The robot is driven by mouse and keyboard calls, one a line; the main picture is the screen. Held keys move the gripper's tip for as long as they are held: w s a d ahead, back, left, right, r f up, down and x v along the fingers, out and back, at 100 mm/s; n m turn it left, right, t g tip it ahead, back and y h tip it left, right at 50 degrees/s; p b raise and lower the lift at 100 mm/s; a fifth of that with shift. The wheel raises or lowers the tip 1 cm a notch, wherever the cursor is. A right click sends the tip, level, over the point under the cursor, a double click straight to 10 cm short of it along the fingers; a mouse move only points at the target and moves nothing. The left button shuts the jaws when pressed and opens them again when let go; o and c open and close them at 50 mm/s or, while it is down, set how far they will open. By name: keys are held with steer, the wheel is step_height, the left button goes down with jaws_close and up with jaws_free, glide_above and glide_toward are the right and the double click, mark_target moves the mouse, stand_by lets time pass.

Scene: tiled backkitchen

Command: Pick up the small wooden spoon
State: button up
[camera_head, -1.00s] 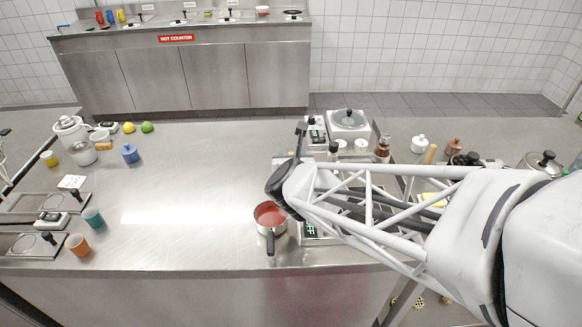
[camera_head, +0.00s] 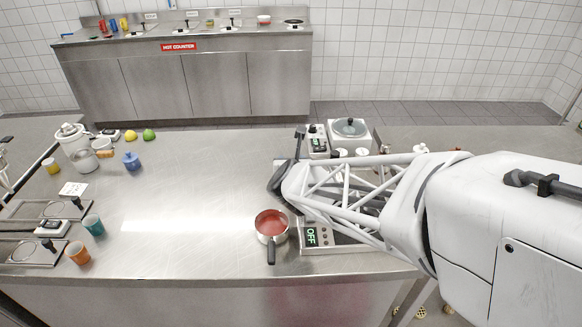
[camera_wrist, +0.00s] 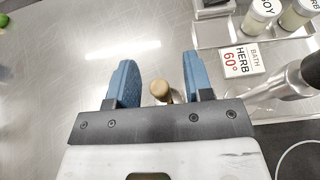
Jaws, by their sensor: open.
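A small light-brown wooden piece (camera_wrist: 160,91), which looks like the rounded end of the wooden spoon, shows in the wrist view between the two blue fingers of my gripper (camera_wrist: 157,68). The fingers are open, with a gap on both sides of the wood. The rest of the spoon is hidden by the gripper body, and I cannot tell its height from the picture. In the head view my arm hides the spoon and the fingers.
A saucepan with red contents (camera_head: 270,222) stands left of a hot plate with a lit display (camera_head: 312,236). In the wrist view, labelled jars (camera_wrist: 258,17) and a "herb bath 60°" sign (camera_wrist: 240,60) stand to the right. The counter's left middle is clear.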

steer(key=shift+w+f, duration=0.15)
steer(key=shift+w, duration=0.3)
jaws_close()
stand_by(0.3)
